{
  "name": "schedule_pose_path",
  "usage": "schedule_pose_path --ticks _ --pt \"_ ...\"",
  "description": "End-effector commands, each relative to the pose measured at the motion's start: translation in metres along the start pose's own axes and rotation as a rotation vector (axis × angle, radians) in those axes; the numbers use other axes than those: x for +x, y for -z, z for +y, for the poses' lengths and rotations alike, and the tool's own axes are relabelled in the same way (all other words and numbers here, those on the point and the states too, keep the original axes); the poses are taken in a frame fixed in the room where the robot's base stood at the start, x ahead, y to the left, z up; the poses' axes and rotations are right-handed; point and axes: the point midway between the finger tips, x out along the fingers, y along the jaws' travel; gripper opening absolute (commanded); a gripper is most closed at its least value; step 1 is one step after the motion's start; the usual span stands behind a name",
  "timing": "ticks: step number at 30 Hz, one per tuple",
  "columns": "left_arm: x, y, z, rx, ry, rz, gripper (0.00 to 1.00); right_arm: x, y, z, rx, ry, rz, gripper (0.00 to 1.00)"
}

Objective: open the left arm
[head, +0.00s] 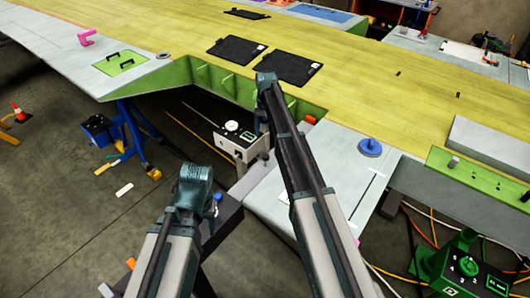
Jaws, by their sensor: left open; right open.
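My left arm comes in from the bottom left. Its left gripper (213,206) is at the arm's end, above the dark floor and a dark beam, well short of the yellow wing panel (375,82). It is open, and its fingers are mostly hidden behind the wrist. My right arm reaches further up the picture. Its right gripper (262,132) points down at the green-edged cutout of the wing, close to a white box with a dial (238,146). It is open, its tips are hard to make out, and I see nothing held.
Black plates (289,69) and a pink bracket (87,38) lie on the wing. A blue round knob (370,147) sits on the grey panel at right. A blue stand (127,128) is on the floor at left. A green box (466,268) and loose cables lie at lower right.

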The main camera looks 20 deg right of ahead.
Motion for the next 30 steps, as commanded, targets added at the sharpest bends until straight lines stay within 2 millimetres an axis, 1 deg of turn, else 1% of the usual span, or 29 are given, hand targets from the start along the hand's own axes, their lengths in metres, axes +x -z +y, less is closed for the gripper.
schedule_pose_path --ticks 8,30 --pt "0.022 0.002 0.002 -0.002 0.0 0.001 0.5 0.022 0.0 0.0 0.0 0.0 0.0 0.73" --pt "0.121 0.008 0.011 0.008 0.003 0.003 0.5 0.122 0.0 0.0 0.0 0.0 0.0 0.73"
